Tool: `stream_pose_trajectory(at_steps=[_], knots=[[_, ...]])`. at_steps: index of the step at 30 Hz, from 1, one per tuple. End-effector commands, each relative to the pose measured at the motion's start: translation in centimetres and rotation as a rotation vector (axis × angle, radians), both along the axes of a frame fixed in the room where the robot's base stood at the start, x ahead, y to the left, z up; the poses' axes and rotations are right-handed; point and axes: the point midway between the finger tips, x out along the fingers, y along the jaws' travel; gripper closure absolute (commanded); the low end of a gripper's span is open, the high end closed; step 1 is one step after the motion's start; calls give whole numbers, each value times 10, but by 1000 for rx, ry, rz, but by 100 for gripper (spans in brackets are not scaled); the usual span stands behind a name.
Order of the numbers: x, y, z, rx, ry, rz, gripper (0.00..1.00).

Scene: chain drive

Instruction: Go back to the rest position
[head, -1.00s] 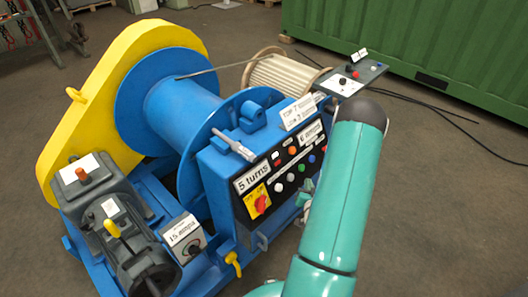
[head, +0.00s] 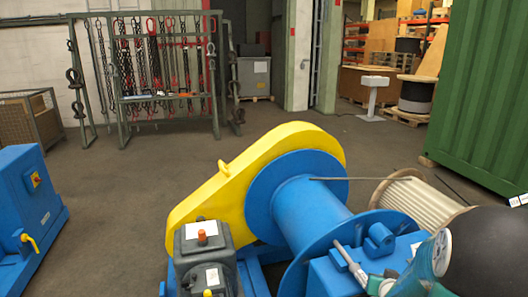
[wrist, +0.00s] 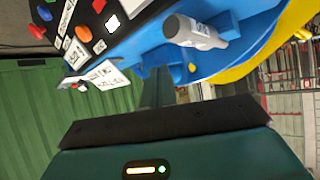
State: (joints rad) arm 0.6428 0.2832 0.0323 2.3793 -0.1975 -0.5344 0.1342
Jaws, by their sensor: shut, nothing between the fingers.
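My gripper (wrist: 158,88) shows in the wrist view, its dark fingers together and empty, pointing toward the blue winch housing. In the head view I cannot make out the fingers; my dark, rounded arm joint and teal arm fill the lower right corner. The blue winch drum (head: 310,210) with its yellow chain guard (head: 235,185) stands in front of me. In the wrist view the winch's control panel (wrist: 85,30) is at the upper left, with a grey cylindrical part (wrist: 195,33) to its right. The fingers appear apart from the winch, though depth is hard to judge.
A wooden-coloured cable reel (head: 415,200) and a green container (head: 485,110) stand at the right. A chain rack (head: 165,70) is at the back left, and another blue machine (head: 28,215) is at the left edge. The floor between is open.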

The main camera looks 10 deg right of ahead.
Motion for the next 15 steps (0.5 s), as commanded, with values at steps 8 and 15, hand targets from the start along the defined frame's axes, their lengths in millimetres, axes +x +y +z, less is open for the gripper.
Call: stream_pose_trajectory(at_steps=[8, 15], knots=[[-5, 93, 78, 11, 150, 125, 100], [-46, 174, 130, 37, 276, 241, 100]])
